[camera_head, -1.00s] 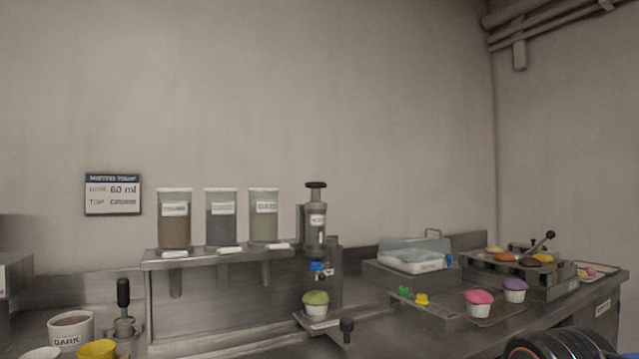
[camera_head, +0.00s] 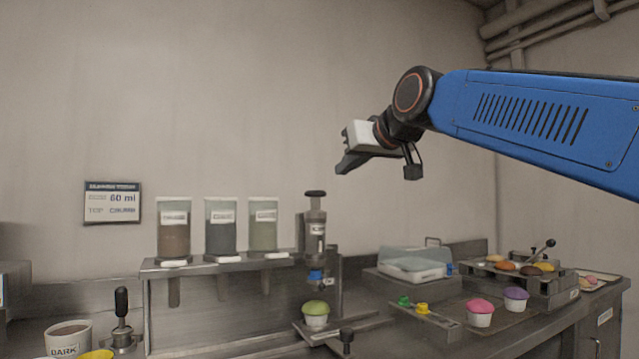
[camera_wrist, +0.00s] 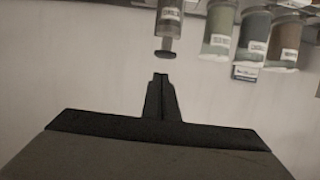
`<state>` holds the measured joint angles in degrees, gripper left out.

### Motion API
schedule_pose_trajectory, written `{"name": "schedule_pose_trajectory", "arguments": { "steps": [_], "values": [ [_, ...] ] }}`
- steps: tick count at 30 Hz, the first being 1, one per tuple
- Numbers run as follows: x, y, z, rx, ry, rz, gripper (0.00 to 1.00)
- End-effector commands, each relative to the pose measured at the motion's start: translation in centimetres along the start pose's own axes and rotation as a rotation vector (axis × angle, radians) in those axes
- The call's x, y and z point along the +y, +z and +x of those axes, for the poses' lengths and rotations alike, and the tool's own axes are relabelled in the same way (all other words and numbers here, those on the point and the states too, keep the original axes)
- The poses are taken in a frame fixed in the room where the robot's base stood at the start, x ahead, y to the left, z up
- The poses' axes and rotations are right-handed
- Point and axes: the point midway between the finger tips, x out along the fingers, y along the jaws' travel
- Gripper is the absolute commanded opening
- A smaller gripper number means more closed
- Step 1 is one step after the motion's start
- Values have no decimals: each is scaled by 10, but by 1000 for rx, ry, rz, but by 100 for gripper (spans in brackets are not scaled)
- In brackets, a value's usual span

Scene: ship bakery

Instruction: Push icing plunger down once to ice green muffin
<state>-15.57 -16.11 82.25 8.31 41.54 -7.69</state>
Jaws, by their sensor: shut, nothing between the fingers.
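The icing dispenser (camera_head: 316,235) stands upright at the right end of the shelf, with its black plunger knob (camera_head: 315,194) raised on top. The green muffin (camera_head: 316,311) in a white cup sits on a small stand below the blue nozzle (camera_head: 315,275). My gripper (camera_head: 342,168) is shut and empty, above and slightly right of the plunger knob, with a gap between them. The wrist view is upside down; the shut fingers (camera_wrist: 161,78) point toward the plunger knob (camera_wrist: 163,54) and do not touch it.
Three labelled canisters (camera_head: 218,230) stand on the shelf left of the dispenser. A pink muffin (camera_head: 480,312) and a purple muffin (camera_head: 515,298) sit on the right counter by a rack (camera_head: 555,282). The wall sign (camera_head: 112,203) hangs at left. Air above the dispenser is free.

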Motion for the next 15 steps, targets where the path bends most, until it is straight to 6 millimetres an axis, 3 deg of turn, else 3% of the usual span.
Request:
{"name": "schedule_pose_trajectory", "arguments": {
  "steps": [3, 6, 15],
  "values": [
    [-7, -25, 2, 39, -13, -7, 0],
    [-10, -34, 2, 53, -19, -10, 0],
    [-10, -37, 2, 58, -20, -10, 0]
  ]
}}
